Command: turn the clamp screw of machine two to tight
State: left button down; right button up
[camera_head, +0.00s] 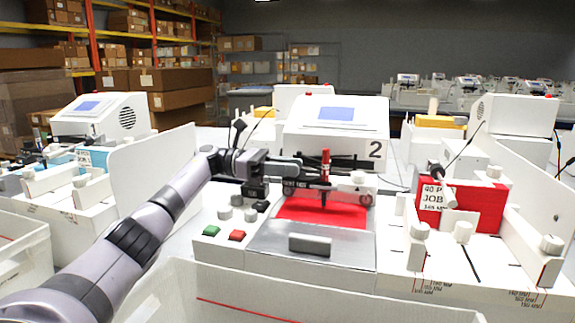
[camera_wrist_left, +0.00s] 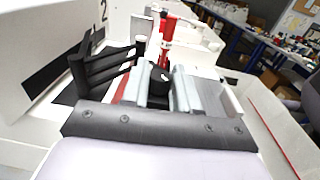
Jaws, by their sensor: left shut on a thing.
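Machine two (camera_head: 335,125) is a white plotter with a blue screen and a "2" on its front, in the middle of the head view. A red pen (camera_head: 325,160) stands upright in its dark carriage above a red sheet (camera_head: 322,212). My left gripper (camera_head: 312,173) reaches in from the left at the pen carriage. In the left wrist view, a small black clamp screw (camera_wrist_left: 160,75) with a pale mark sits between the grey fingers, and the gripper is shut on it. The red pen (camera_wrist_left: 167,30) stands just beyond. The fingers partly hide the screw; its tightness cannot be told. My right gripper is out of view.
Green (camera_head: 211,231) and red (camera_head: 237,236) buttons and several grey knobs lie below my left wrist. A white bin (camera_head: 300,295) stands in front. To the right, a red job block (camera_head: 480,205) sits among white guides. Another plotter (camera_head: 100,115) stands left.

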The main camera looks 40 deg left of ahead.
pick_arm(q)
jog(key=shift+a+r, duration=0.1)
jog(key=shift+r, duration=0.1)
dwell(0.3)
jog(key=c, duration=0.9)
grip_release()
jog(key=shift+o, duration=0.2)
jog(key=shift+f, duration=0.1)
jog(key=b+v, duration=0.1)
jog(key=v, duration=0.5)
jog(key=shift+s+a, duration=0.1)
jog(key=shift+a, duration=0.2)
jog(key=shift+s+a, duration=0.15)
jog(key=shift+a, duration=0.05)
